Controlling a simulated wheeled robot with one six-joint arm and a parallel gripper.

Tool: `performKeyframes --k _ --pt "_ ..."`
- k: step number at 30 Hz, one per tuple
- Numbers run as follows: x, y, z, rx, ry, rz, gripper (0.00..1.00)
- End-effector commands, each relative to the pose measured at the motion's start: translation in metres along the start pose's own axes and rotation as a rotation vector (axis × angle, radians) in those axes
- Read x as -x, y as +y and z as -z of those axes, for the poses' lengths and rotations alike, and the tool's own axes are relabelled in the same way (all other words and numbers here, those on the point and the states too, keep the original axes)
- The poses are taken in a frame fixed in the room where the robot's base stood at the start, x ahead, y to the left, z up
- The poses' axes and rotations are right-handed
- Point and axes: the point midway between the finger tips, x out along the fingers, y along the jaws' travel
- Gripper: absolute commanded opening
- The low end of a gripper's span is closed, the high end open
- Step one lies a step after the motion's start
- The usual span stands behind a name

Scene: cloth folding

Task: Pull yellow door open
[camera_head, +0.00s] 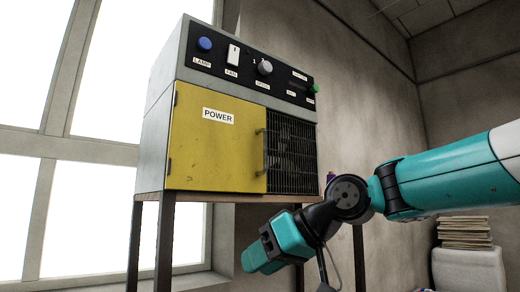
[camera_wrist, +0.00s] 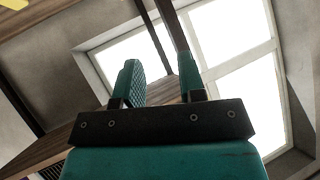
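The yellow door (camera_head: 212,140) with a POWER label is closed on the front of a grey cabinet (camera_head: 155,120). Its dark vertical handle (camera_head: 262,152) is at the door's right edge, beside a black grille. My gripper (camera_head: 252,262) is below the cabinet and in front of it, pointing left and apart from the handle. In the wrist view its two teal fingers (camera_wrist: 160,80) stand apart with nothing between them. Only a small yellow corner, probably of the door (camera_wrist: 14,4), shows at the top left of the wrist view.
The cabinet stands on a wooden table (camera_head: 235,197) with dark legs. A control panel with a blue button (camera_head: 204,44), switch and knobs is above the door. Large windows (camera_head: 85,205) are at left. Stacked papers (camera_head: 464,232) lie at right. Space in front of the door looks clear.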

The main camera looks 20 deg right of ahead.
Motion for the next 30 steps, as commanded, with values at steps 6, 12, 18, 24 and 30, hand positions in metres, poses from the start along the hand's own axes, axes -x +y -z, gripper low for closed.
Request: performKeyframes --k 6,12,18,24,30 --pt "0.119 0.072 0.142 0.112 0.437 -0.108 0.36" --pt "0.191 0.085 0.181 0.220 0.594 -0.150 0.36" --pt "0.199 0.084 0.193 0.246 0.620 -0.149 0.36" --pt "0.170 0.085 0.216 0.243 0.617 -0.145 0.36" --pt "0.132 0.087 0.243 0.244 0.615 -0.146 0.36"
